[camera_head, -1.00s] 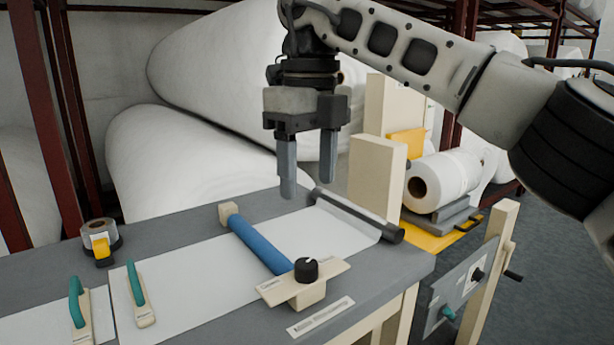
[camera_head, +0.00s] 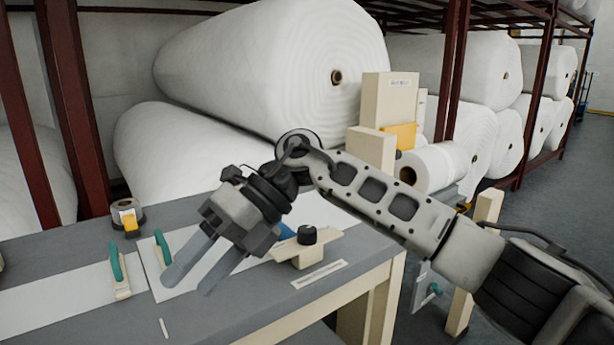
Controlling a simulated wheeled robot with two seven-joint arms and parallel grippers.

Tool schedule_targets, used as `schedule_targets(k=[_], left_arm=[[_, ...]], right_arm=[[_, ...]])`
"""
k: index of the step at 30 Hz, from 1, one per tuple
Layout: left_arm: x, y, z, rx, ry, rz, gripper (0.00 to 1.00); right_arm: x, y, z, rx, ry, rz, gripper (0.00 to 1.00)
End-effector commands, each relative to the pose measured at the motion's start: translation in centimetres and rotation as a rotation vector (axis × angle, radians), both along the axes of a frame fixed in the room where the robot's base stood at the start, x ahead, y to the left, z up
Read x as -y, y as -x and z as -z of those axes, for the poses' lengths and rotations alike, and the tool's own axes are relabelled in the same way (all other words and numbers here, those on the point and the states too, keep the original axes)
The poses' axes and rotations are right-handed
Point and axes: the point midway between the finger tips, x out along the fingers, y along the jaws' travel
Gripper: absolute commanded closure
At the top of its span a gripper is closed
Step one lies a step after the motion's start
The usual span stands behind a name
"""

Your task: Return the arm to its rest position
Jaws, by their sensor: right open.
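My right gripper (camera_head: 192,277) hangs over the front part of the grey table (camera_head: 250,313). Its two fingers are apart, nothing is between them, and they point down and to the left. My right arm (camera_head: 375,195) comes in from the lower right and crosses in front of the table's right end. The gripper and arm hide most of the blue roller (camera_head: 286,232) and part of the white sheet (camera_head: 60,297). The roller's end block with a black knob (camera_head: 307,235) shows just right of the gripper. My left gripper is not in view.
Teal-handled tools (camera_head: 118,268) lie on the table, one partly behind the fingers. A tape dispenser (camera_head: 127,218) stands at the back left. Large white rolls (camera_head: 270,65) fill the racks behind. A smaller roll (camera_head: 435,165) is at the right. Grey floor (camera_head: 560,215) is open at far right.

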Motion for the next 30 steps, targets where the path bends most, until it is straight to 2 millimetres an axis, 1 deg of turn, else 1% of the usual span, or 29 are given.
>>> schedule_targets(k=[1, 3, 5, 7, 9, 11, 14, 17, 18, 20, 21, 22, 23, 24, 26, 27, 29, 30], left_arm=[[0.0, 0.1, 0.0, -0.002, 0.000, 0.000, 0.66], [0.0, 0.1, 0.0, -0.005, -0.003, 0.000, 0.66], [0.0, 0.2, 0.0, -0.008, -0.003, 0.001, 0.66], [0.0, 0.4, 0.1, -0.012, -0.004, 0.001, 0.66], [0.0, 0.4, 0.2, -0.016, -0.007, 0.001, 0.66], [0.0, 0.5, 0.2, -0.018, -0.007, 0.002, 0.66], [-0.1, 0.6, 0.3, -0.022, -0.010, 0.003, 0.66], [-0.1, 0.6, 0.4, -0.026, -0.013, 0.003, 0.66], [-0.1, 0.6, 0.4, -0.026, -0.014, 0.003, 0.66], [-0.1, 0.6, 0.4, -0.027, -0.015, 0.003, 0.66], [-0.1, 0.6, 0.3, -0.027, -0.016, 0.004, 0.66], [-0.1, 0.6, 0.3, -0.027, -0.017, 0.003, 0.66], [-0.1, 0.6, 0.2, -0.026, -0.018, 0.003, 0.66], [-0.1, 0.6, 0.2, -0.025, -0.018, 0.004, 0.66], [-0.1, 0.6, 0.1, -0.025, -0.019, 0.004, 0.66], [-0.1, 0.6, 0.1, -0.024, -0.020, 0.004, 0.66], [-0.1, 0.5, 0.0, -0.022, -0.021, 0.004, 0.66], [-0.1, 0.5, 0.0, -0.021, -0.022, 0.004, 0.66]], right_arm=[[-1.2, 1.3, 0.6, -0.096, -0.114, 0.012, 0.43], [-2.7, 2.8, 0.3, -0.241, -0.293, 0.058, 0.43], [-3.4, 3.4, -0.3, -0.375, -0.443, 0.120, 0.43], [-3.3, 3.3, -1.0, -0.534, -0.604, 0.214, 0.43], [-2.5, 2.6, -1.4, -0.693, -0.748, 0.329, 0.43], [-1.3, 1.5, -1.3, -0.833, -0.857, 0.442, 0.43], [1.8, -0.7, 0.2, -1.066, -1.008, 0.658, 0.43], [5.7, -2.6, 3.6, -1.290, -1.116, 0.904, 0.43], [7.5, -3.1, 5.4, -1.380, -1.146, 1.009, 0.43], [10.2, -3.4, 8.5, -1.508, -1.177, 1.171, 0.43], [12.1, -3.3, 10.8, -1.591, -1.187, 1.285, 0.43], [13.4, -3.0, 12.6, -1.653, -1.189, 1.369, 0.43], [14.8, -2.5, 14.4, -1.711, -1.186, 1.454, 0.43], [16.5, -1.6, 16.8, -1.785, -1.175, 1.565, 0.43], [19.0, 0.1, 20.3, -1.888, -1.146, 1.728, 0.43], [20.4, 1.6, 22.4, -1.949, -1.118, 1.831, 0.43], [22.3, 3.9, 25.0, -2.030, -1.067, 1.971, 0.43], [23.3, 5.5, 26.6, -2.076, -1.030, 2.054, 0.43]])
